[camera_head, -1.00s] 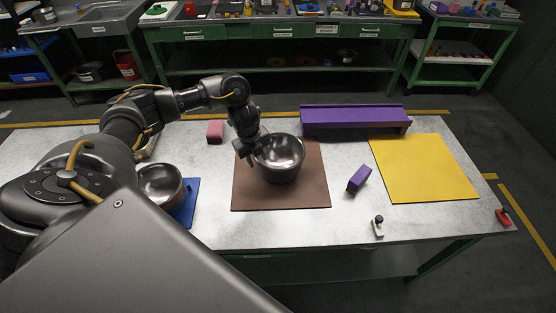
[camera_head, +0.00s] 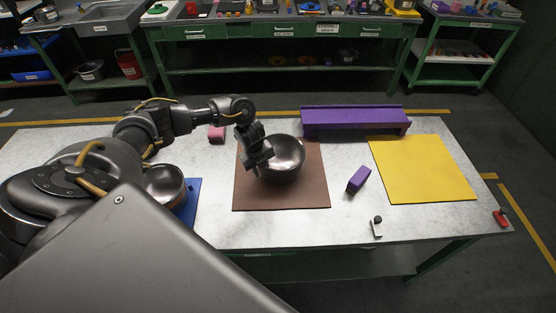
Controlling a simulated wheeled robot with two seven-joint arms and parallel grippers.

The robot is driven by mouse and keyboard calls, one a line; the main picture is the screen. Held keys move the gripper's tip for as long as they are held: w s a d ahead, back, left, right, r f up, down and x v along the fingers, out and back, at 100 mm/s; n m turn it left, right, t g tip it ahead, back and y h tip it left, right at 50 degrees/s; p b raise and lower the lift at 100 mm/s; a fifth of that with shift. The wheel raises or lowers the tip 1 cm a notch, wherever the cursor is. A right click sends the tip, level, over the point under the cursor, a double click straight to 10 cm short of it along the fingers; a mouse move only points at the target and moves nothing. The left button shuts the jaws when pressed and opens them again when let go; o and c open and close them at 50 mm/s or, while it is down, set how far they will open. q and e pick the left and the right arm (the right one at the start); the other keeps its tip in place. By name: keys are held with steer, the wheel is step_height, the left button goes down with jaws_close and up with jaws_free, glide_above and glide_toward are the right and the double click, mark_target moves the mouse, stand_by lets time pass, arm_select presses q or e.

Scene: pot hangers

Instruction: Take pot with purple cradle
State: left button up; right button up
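A dark metal pot (camera_head: 285,165) stands upright on the brown mat (camera_head: 310,197). My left gripper (camera_head: 260,162) is at the left side of this pot's rim and overlaps it in the view. Whether its fingers are closed on the rim cannot be made out. A long purple bench-like cradle (camera_head: 355,118) stands at the back of the table, behind and to the right of the pot. A small purple block (camera_head: 359,179) lies on the bare table to the right of the brown mat. My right gripper is not in view.
A second metal pot (camera_head: 164,186) is by the blue mat (camera_head: 190,205), partly hidden by my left arm. The yellow mat (camera_head: 425,170) at right is empty. A small black-and-white object (camera_head: 377,227) and a red one (camera_head: 502,218) lie near the front edge.

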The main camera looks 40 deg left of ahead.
arm_select(q)
jaws_close()
steer(key=shift+w+r, duration=0.1)
steer(key=shift+r, duration=0.05)
steer(key=shift+r, duration=0.55)
steer(key=s+a+r+b, duration=0.1)
steer(key=s+r, duration=1)
steer(key=s, duration=0.3)
steer(key=shift+a+r, duration=0.2)
steer(key=shift+r, duration=0.15)
